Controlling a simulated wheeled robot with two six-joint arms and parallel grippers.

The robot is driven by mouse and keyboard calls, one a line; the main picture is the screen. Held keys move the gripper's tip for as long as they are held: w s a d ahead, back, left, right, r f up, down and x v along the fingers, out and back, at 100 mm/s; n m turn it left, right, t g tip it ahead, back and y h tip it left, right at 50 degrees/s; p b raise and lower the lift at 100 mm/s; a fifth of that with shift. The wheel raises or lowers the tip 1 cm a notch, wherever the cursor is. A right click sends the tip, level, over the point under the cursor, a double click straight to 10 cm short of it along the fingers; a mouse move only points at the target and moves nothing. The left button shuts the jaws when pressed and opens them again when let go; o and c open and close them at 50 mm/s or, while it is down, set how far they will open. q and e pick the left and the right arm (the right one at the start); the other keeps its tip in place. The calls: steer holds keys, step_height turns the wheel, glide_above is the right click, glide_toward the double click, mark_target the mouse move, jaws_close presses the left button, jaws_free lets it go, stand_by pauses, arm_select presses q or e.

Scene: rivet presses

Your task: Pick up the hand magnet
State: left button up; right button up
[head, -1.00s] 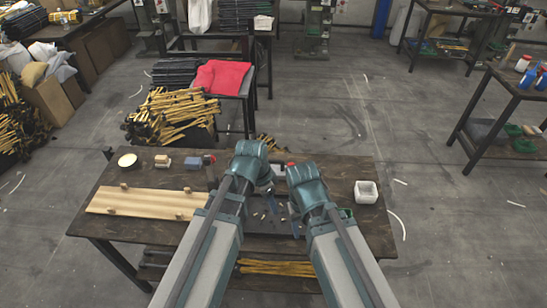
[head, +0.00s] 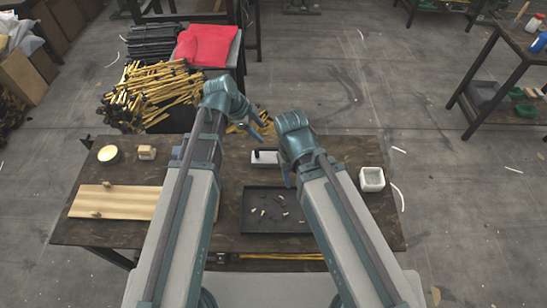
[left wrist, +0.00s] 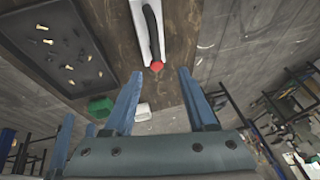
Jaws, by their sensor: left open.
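The hand magnet appears to be the pale bar with a black handle on the table; it shows in the head view (head: 264,157) and, with a red tip, in the left wrist view (left wrist: 153,34). My left gripper (head: 262,126) is beyond it and above the table in the head view. In the left wrist view its blue fingers (left wrist: 161,90) are apart and nothing is between them; the magnet lies ahead of the gap. My right gripper (head: 287,172) hangs close to the magnet's right end; its fingers are too small to tell open from shut.
A dark tray (head: 250,224) with scattered small rivets lies in front of the magnet. A wooden board (head: 120,207) lies at left.

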mark_target(273, 148)
arm_select(q)
steer(key=b+x, duration=0.6)
steer(key=x, duration=0.1)
steer(key=shift+f, duration=0.35)
steer(key=shift+d+f+b, duration=0.15)
steer(key=shift+f+b, duration=0.1)
steer(key=shift+b, duration=0.2)
arm_select(e)
step_height(273, 148, down, 7)
steer(key=shift+f, duration=0.2)
arm_select(q)
steer(key=b+x, duration=0.4)
steer(key=shift+s+f, duration=0.3)
steer(key=shift+f, duration=0.05)
arm_select(e)
step_height(273, 148, down, 4)
steer(key=shift+f, duration=0.15)
arm_select(q)
steer(key=shift+w+d+f+b, duration=0.1)
steer(key=shift+d+f+b, duration=0.05)
steer(key=shift+f+b, duration=0.35)
arm_select(e)
steer(key=shift+f, duration=0.4)
arm_select(q)
steer(key=shift+r, duration=0.2)
arm_select(e)
steer(key=shift+r, duration=0.1)
arm_select(q)
jaws_close()
